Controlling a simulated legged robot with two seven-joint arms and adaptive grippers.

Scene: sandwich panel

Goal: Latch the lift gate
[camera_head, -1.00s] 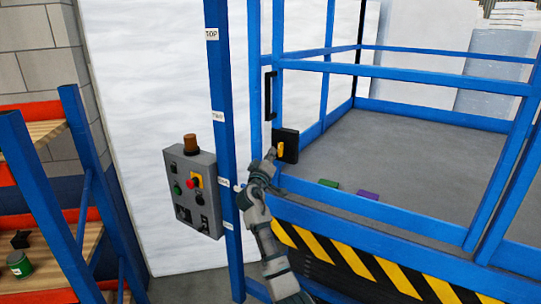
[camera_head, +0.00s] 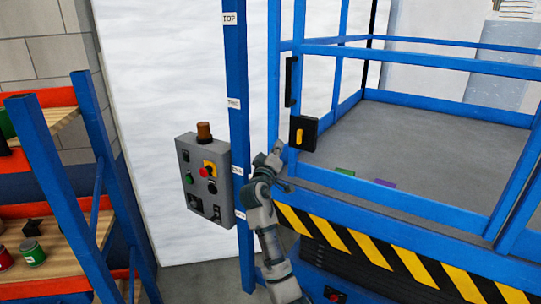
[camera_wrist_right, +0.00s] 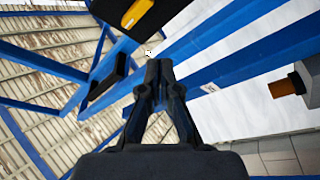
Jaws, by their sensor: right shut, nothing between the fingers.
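The lift gate is the blue railing frame (camera_head: 330,55) with a black vertical handle (camera_head: 290,82). Below the handle sits a black latch box (camera_head: 311,134) with a yellow lever (camera_head: 299,136), which stands upright in the head view. My right gripper (camera_head: 276,150) is left of the latch box and a little lower, apart from it. In the wrist view the right gripper (camera_wrist_right: 160,68) is shut and empty. The latch's yellow lever (camera_wrist_right: 137,13) and the black handle (camera_wrist_right: 107,77) lie beyond it there. My left gripper is not in view.
A grey control box (camera_head: 202,180) with buttons and an amber lamp is on the blue post (camera_head: 236,100) to the left. An orange and blue shelf rack (camera_head: 50,190) stands at far left. Green and purple pieces lie on the grey platform floor (camera_head: 400,140).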

